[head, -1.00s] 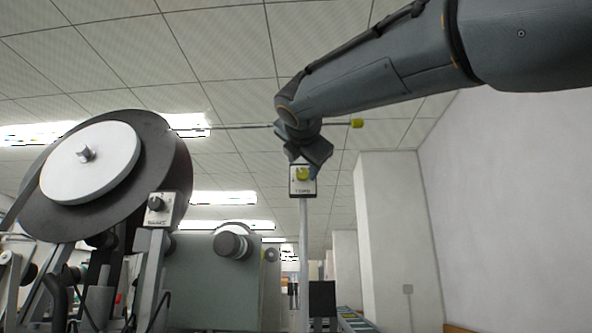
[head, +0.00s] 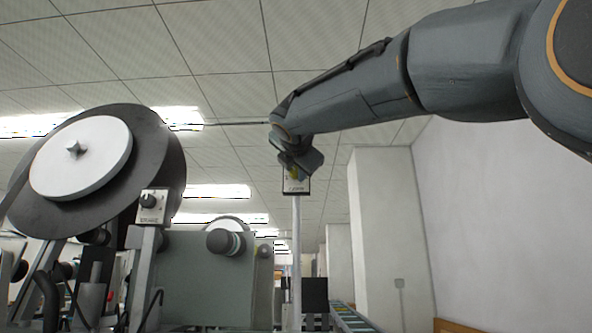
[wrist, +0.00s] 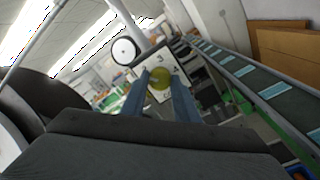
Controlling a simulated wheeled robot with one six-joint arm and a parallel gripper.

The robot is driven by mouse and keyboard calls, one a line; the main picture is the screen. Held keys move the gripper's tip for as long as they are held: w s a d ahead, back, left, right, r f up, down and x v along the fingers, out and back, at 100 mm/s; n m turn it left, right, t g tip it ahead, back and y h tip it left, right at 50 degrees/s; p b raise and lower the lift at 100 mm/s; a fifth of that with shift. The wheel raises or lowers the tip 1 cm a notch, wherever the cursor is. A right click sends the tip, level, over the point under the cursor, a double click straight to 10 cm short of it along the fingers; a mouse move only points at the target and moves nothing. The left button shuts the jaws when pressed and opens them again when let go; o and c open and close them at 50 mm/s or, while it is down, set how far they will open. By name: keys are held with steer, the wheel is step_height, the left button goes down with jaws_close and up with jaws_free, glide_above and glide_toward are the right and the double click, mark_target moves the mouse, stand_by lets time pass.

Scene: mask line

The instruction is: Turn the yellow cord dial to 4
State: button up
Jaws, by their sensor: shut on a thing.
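The yellow cord dial (wrist: 160,77) is a round yellow knob on a white plate (wrist: 172,64) with printed numbers. A 3 and a 4 are readable near it in the wrist view. I cannot tell which number the knob points to. My gripper (wrist: 159,86) is shut on the knob, one blue-grey finger on each side. In the head view, the plate (head: 297,187) is on top of a thin grey post (head: 296,250). My gripper (head: 296,168) hangs over the plate there and partly hides the yellow knob (head: 293,174).
A large reel (head: 80,155) stands at the left, with a black-knobbed control box (head: 151,205) beside it. A grey-green machine (head: 195,275) stands left of the post. A conveyor (wrist: 250,75) runs at the right in the wrist view. A white pillar (head: 385,230) is behind.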

steer(key=shift+m+b, duration=0.35)
steer(key=shift+m, duration=0.05)
steer(key=m+b, duration=0.3)
steer(key=m, duration=0.2)
steer(key=shift+f+m, duration=0.15)
steer(key=shift+m, duration=0.25)
steer(key=m+b, duration=0.2)
steer(key=m, duration=0.1)
steer(key=shift+m+b, duration=0.3)
steer(key=shift+m, duration=0.1)
steer(key=m+b, duration=0.1)
steer(key=m, duration=0.2)
steer(key=shift+m+h+b, duration=0.4)
steer(key=m+b, duration=0.1)
steer(key=m, duration=0.2)
steer(key=shift+a+m+t, duration=0.1)
steer(key=shift+m+t, duration=0.2)
steer(key=shift+m, duration=0.1)
steer(key=m+b, duration=0.1)
steer(key=m, duration=0.2)
steer(key=shift+m+h+b, duration=0.3)
steer(key=shift+m+b, duration=0.05)
steer(key=shift+m, duration=0.05)
steer(key=m+b, duration=0.1)
steer(key=m, duration=0.6)
